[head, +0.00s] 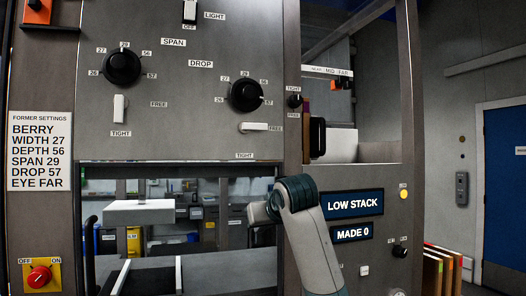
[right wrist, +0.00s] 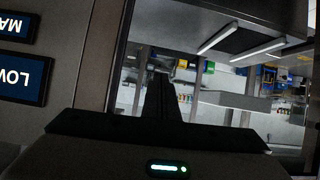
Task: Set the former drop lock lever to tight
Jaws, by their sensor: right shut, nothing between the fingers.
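The drop lock lever (head: 255,127) is a white bar below the black drop dial (head: 246,95). It lies level, in line with the FREE label at its right; the TIGHT label (head: 245,156) is below it. My right gripper (right wrist: 160,85) shows as dark, closed fingers with nothing between them in the right wrist view. In the head view my right arm rises in front of the panel's lower part, its wrist below the lever and apart from it. The fingers are hard to make out there. My left gripper is not in view.
The span lock lever (head: 118,108) points down to TIGHT. A settings card (head: 39,150) hangs at the left, above a red knob (head: 39,276). Below the panel is an opening (head: 200,185). LOW STACK (head: 352,204) and MADE 0 displays are right of my arm.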

